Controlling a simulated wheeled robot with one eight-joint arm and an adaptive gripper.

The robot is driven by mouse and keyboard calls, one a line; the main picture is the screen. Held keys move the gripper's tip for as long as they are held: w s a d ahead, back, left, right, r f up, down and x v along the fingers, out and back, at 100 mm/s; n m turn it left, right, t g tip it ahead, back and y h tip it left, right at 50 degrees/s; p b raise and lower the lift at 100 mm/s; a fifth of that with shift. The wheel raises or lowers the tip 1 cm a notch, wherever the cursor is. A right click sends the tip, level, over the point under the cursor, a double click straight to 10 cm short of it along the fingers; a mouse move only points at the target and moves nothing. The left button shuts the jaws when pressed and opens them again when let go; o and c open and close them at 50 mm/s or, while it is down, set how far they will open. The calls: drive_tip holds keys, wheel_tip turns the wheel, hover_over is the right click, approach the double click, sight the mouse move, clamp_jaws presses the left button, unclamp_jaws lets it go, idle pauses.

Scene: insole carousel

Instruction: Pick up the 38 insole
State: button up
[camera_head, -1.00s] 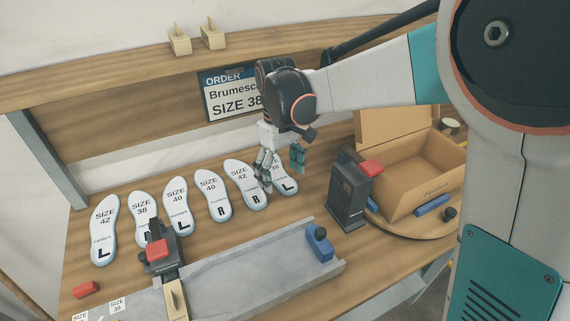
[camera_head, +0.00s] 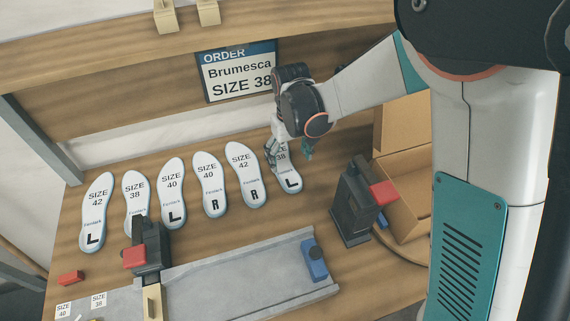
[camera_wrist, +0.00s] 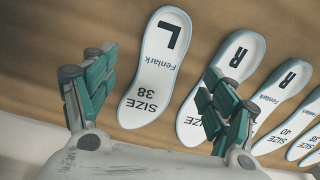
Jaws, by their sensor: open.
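A white size 38 insole (camera_head: 287,178) marked L lies at the right end of a row of insoles on the wooden table. In the wrist view the same insole (camera_wrist: 153,70) lies flat between my two fingers, with "SIZE 38" towards me. My gripper (camera_head: 291,150) is at its upper end in the head view and hides part of its label. In the wrist view my gripper (camera_wrist: 152,92) is open and empty, its fingers on either side of the insole's near end. Another size 38 insole (camera_head: 137,198) lies second from the left, partly behind a dark device.
A size 42 R insole (camera_head: 245,175) lies close beside the right-end insole. A dark post with a red top (camera_head: 354,205) and an open cardboard box (camera_head: 405,185) stand at right. A grey tray (camera_head: 235,280) lies in front. An order sign (camera_head: 237,72) reads SIZE 38.

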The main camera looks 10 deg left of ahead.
sight(288, 176)
drive_tip(key=shift+s+a+f+b, duration=0.1)
drive_tip(key=shift+f+b, duration=0.5)
drive_tip(key=shift+f, duration=1.05)
drive_tip(key=shift+a+f+b, duration=0.1)
drive_tip(key=shift+f+b, duration=0.45)
drive_tip(key=shift+f, duration=1.1)
drive_tip(key=shift+r, duration=0.1)
drive_tip(key=c, duration=1.1)
